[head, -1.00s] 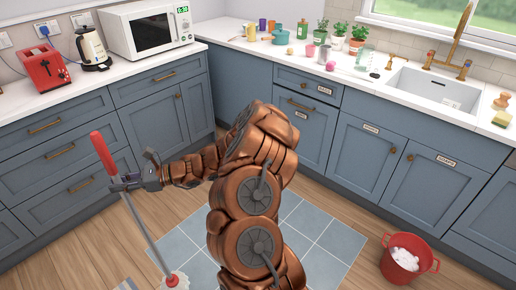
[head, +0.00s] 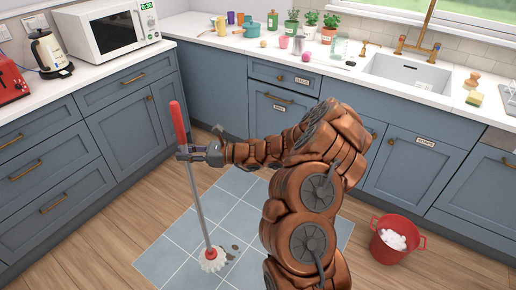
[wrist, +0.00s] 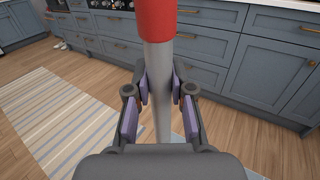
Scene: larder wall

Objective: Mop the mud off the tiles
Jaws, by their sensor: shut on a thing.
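My gripper (head: 200,153) is shut on the mop (head: 195,200), on its grey pole just below the red handle. The mop stands a little tilted, with its white head (head: 212,261) down on the blue-grey tiles (head: 180,265). Dark mud spots (head: 231,253) lie on the tiles just right of the mop head. My arm hides part of the tiles. In the wrist view the pole (wrist: 158,85) runs between the purple finger pads, and the mop head is out of sight.
A red bucket (head: 377,248) with white contents stands on the wood floor at the right. Blue cabinets (head: 110,125) line the left and back. A striped rug (wrist: 75,125) lies on the floor in the wrist view. Wood floor left of the tiles is clear.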

